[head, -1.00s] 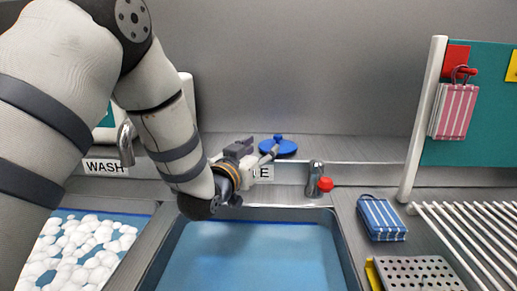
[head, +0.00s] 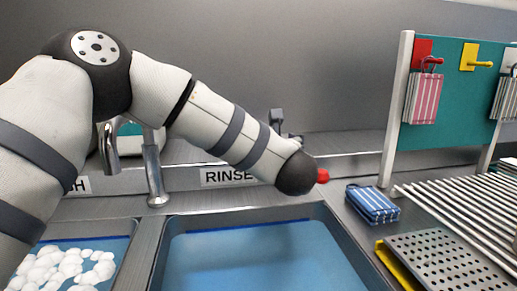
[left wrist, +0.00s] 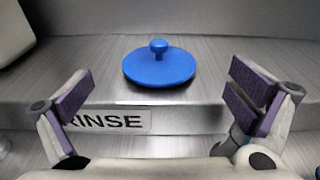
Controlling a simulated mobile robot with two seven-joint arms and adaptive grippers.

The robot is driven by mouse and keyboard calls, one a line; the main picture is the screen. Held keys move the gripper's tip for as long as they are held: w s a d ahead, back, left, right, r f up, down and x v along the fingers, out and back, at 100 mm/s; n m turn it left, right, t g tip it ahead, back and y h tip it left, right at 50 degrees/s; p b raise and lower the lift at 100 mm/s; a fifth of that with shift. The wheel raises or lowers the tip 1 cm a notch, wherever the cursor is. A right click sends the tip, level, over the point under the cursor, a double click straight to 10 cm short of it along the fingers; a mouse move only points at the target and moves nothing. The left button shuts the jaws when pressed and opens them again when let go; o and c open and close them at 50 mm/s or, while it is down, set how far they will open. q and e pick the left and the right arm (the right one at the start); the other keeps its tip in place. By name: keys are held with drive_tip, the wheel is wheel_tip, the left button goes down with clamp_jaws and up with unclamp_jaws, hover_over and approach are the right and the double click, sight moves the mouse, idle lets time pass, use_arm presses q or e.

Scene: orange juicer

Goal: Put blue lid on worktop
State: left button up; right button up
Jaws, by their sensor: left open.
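The blue lid (left wrist: 159,66) is a round disc with a small knob on top. In the left wrist view it lies flat, knob up, on the raised metal ledge (left wrist: 62,60) behind the RINSE label. My left gripper (left wrist: 164,98) is open and empty, its two fingers spread wide on either side, on the near side of the lid and apart from it. In the head view the left gripper (head: 278,122) is mostly hidden behind my wrist, and the lid cannot be seen there. My right gripper is in neither view.
The blue-water rinse basin (head: 250,258) lies in front, with a foamy basin (head: 65,262) to its left. A tall tap (head: 154,175) stands behind them. At right are a blue striped cloth stack (head: 372,204), a perforated tray (head: 450,262) and a white-barred rack (head: 462,205).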

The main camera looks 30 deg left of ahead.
use_arm(q)
drive_tip(key=x, duration=0.8)
drive_tip(key=shift+a+f, duration=0.1)
drive_tip(key=shift+f, duration=0.25)
drive_tip(key=shift+s, duration=0.1)
drive_tip(key=c, duration=1.6)
